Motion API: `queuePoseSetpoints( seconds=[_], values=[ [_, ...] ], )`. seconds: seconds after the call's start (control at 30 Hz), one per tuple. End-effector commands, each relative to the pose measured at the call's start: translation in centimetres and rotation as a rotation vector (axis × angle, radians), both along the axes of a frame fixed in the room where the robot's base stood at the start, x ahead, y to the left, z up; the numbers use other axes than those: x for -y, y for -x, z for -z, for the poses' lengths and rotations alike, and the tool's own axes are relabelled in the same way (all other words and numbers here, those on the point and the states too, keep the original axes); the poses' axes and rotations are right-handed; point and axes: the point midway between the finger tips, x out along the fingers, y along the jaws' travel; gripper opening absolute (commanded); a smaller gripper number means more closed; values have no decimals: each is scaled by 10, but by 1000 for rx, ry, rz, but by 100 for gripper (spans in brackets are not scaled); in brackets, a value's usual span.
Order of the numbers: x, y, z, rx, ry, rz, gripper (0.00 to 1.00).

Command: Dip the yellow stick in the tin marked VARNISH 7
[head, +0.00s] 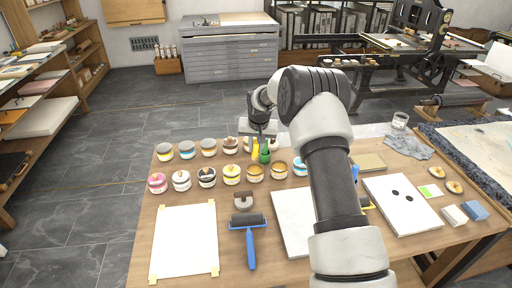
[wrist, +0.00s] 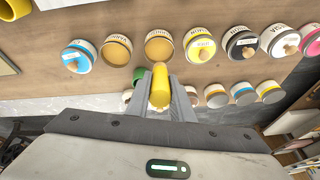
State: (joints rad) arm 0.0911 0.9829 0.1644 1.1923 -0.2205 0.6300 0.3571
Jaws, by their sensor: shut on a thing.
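My gripper (head: 261,138) is shut on the yellow stick (head: 255,148), behind the front row of tins. In the wrist view the stick (wrist: 160,84) sits between the grey fingers (wrist: 162,105). A green object (head: 265,154) stands beside it, partly hidden behind the fingers in the wrist view (wrist: 127,97). Two open tins with ochre contents stand close by in the front row, one left (head: 255,173) and one right (head: 279,171); they also show in the wrist view (wrist: 116,50) (wrist: 158,47). The small tin labels are too unclear to tell which reads VARNISH 7.
Other front-row tins include a yellow one (head: 231,175), a black one (head: 206,178) and a blue one (head: 300,167). A back row of tins (head: 187,150) stands to the left of my gripper. A blue roller (head: 248,224) and white sheet (head: 185,240) lie in front.

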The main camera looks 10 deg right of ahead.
Motion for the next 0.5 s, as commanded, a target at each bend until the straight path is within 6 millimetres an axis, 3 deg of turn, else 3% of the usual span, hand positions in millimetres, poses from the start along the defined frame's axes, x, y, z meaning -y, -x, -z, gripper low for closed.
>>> queuePoseSetpoints(
  seconds=[0.5],
  values=[
    [0,0,50,-1,0,0,0]
  ],
)
